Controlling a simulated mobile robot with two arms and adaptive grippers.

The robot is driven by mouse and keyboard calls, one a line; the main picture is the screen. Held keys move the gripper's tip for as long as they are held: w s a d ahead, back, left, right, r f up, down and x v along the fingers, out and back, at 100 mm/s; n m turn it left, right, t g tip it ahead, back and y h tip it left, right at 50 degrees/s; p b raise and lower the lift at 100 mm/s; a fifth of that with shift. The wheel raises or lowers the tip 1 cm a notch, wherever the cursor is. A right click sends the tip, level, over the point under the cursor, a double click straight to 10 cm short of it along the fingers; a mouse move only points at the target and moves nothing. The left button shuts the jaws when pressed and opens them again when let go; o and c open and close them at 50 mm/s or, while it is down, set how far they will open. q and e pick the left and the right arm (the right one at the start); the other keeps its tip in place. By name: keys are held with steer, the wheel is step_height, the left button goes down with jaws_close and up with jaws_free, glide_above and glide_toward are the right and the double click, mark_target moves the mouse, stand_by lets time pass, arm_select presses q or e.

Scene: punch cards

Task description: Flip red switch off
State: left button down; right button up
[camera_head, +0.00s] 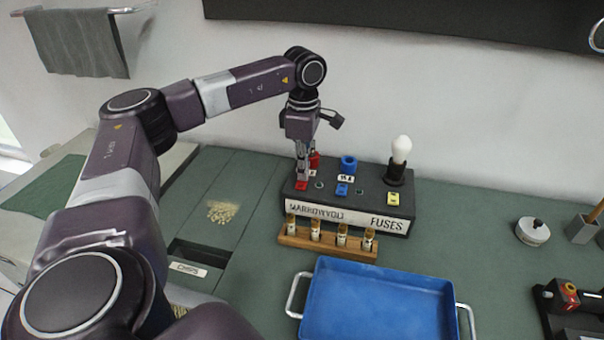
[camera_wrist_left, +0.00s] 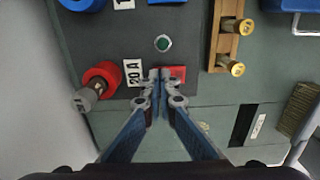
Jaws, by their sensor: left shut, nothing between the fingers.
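My left gripper (camera_head: 302,176) points down over the switch, shut and empty. In the left wrist view the closed fingertips (camera_wrist_left: 160,75) are at the switch's edge; I cannot tell whether they touch it. Whether the switch is on or off is unclear. My right gripper is not in view.
A red fuse holder (camera_wrist_left: 101,78) is close beside the fingers. A blue switch (camera_head: 342,189), yellow switch (camera_head: 393,199), blue holder (camera_head: 348,164) and white bulb (camera_head: 401,148) are further right. A fuse rack (camera_head: 328,245) and blue tray (camera_head: 380,300) stand in front.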

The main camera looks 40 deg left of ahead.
arm_select(q)
steer(key=shift+f, duration=0.15)
steer(key=shift+r+p, duration=2.9)
steer(key=shift+r, duration=0.65)
